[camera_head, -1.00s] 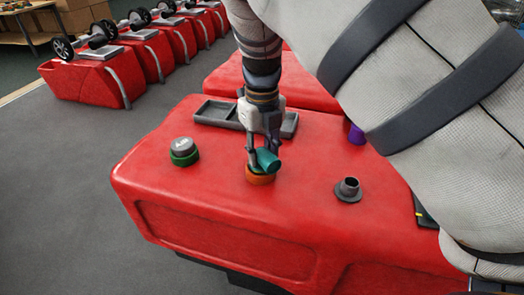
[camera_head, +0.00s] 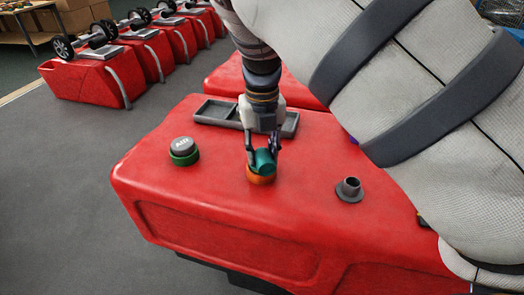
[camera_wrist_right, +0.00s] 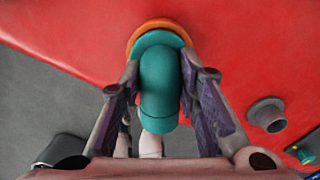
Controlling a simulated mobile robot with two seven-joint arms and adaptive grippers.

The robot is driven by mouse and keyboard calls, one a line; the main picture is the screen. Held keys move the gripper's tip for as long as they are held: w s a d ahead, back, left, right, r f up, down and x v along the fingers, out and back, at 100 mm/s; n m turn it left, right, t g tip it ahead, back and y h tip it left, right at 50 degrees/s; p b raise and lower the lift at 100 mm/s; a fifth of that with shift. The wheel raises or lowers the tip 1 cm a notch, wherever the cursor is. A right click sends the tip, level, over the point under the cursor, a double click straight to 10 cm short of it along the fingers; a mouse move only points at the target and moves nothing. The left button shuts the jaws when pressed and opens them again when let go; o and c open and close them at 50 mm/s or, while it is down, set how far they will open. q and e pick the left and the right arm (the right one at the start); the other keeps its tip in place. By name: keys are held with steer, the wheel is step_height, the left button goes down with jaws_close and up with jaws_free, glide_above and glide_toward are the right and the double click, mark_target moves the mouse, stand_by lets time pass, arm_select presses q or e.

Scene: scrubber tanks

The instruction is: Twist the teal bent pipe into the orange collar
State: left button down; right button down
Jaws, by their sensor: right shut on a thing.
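The teal bent pipe (camera_head: 265,160) sits at the orange collar (camera_head: 261,179) on the top of the near red tank. In the right wrist view the pipe (camera_wrist_right: 159,85) shows its bend and a round flange against the collar (camera_wrist_right: 157,23); how deep it sits is hidden. My right gripper (camera_head: 262,150) points down and is shut on the pipe. Its purple-padded fingers (camera_wrist_right: 162,95) lie on both sides of the pipe in the wrist view. My left gripper is not in view.
A grey-capped green collar (camera_head: 184,151) stands to the left. A grey flanged stub (camera_head: 349,190) stands to the right. A grey tray (camera_head: 218,113) lies behind the gripper. My right arm covers the tank's right side. More red tanks (camera_head: 90,82) stand at the back left.

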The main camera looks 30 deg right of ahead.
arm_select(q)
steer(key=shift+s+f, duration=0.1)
arm_select(e)
steer(key=shift+f, duration=0.45)
stand_by(0.4)
steer(key=shift+c, duration=1.2)
jaws_free()
steer(key=shift+r+p, duration=0.55)
steer(key=shift+r, duration=3)
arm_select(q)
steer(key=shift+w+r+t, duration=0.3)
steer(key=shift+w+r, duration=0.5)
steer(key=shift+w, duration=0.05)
